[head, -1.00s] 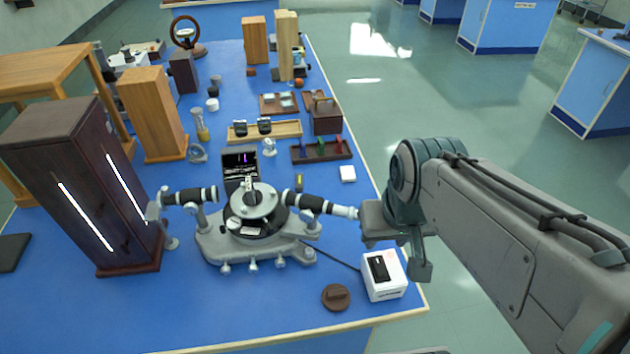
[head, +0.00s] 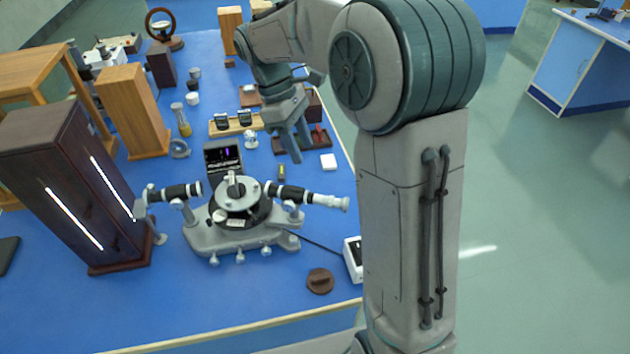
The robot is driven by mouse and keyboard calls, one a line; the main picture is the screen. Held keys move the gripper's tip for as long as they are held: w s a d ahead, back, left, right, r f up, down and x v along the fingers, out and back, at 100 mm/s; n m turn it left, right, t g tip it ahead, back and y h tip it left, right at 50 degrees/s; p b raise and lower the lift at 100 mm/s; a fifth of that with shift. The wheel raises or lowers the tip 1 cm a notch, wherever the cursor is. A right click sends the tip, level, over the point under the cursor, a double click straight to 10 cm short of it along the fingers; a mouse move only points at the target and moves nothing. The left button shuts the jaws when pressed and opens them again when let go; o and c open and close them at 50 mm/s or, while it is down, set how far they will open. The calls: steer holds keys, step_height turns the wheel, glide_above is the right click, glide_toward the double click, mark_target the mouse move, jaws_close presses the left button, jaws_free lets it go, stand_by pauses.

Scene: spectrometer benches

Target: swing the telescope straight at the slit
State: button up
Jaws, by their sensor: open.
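The spectrometer (head: 237,222) stands on the blue bench, with a round grey table on top. Its telescope (head: 292,194), a black tube with a pale outer end, points right and dips slightly in the picture. The collimator (head: 180,192) points left, its outer end close to the dark lamp cabinet; the slit itself is too small to make out. The two tubes lie on nearly opposite sides of the round table. My gripper (head: 293,145) is open and empty, fingers down, behind and above the telescope in the picture, apart from it.
The dark cabinet (head: 65,160) with bright strips stands at left. A black display (head: 223,157) is behind the spectrometer. A brown knob-like block (head: 320,281) and a white box (head: 353,258), partly hidden by my arm, are in front. The bench's front is mostly clear.

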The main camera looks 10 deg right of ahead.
mark_target(319, 196)
steer(key=shift+n, duration=0.5)
steer(key=x, duration=0.4)
steer(key=p+x, duration=0.1)
steer(key=x, duration=0.4)
steer(key=w+x, duration=0.1)
steer(key=x, duration=0.3)
steer(key=shift+s+f, duration=0.15)
steer(key=shift+f, duration=0.3)
jaws_close()
steer(key=shift+a, duration=0.1)
